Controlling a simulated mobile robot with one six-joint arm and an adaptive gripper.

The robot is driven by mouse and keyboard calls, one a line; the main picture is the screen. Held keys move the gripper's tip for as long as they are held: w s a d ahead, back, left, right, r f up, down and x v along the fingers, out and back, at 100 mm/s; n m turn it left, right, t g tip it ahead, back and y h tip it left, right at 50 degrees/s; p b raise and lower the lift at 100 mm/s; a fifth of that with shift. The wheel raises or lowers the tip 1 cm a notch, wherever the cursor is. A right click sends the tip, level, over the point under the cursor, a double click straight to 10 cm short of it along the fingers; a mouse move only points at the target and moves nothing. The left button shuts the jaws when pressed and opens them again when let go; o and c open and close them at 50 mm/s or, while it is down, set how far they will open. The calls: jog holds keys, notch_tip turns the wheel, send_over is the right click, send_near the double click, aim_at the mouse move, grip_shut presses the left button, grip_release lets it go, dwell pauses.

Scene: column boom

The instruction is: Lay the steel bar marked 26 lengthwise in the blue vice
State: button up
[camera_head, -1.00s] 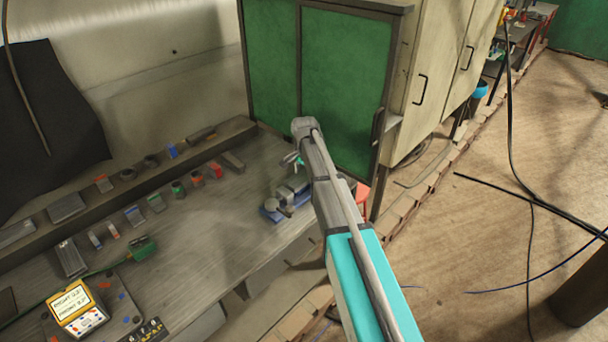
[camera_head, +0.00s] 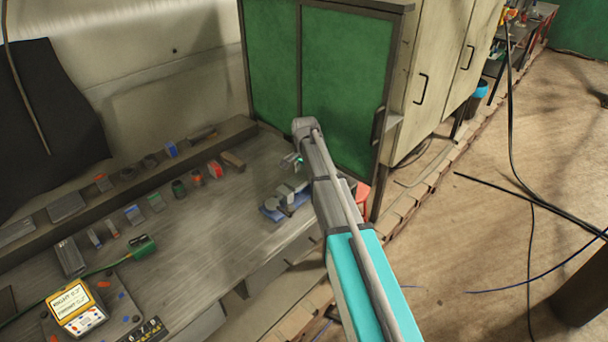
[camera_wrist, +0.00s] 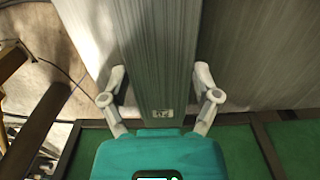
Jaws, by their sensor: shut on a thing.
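My gripper (camera_wrist: 160,90) is shut on a long grey steel bar (camera_wrist: 155,45) in the wrist view, with one finger on each side. A small pale mark shows on the bar's near end, but I cannot read its number. In the head view my gripper (camera_head: 298,160) is partly hidden behind my arm, above or beside the vice. The blue vice (camera_head: 270,213) stands at the right end of the bench, its right side partly hidden by my arm. I cannot tell whether the bar touches the vice.
Several small blocks and bars line the bench (camera_head: 185,245) and its rear ledge. A yellow-and-white device (camera_head: 75,305) lies at the front left, with a green box (camera_head: 142,246) on a cable behind it. A green-doored cabinet (camera_head: 345,85) stands close behind my gripper.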

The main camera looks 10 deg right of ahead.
jog(key=o, duration=1.1)
jog(key=shift+o, duration=0.2)
jog(key=shift+r, duration=0.15)
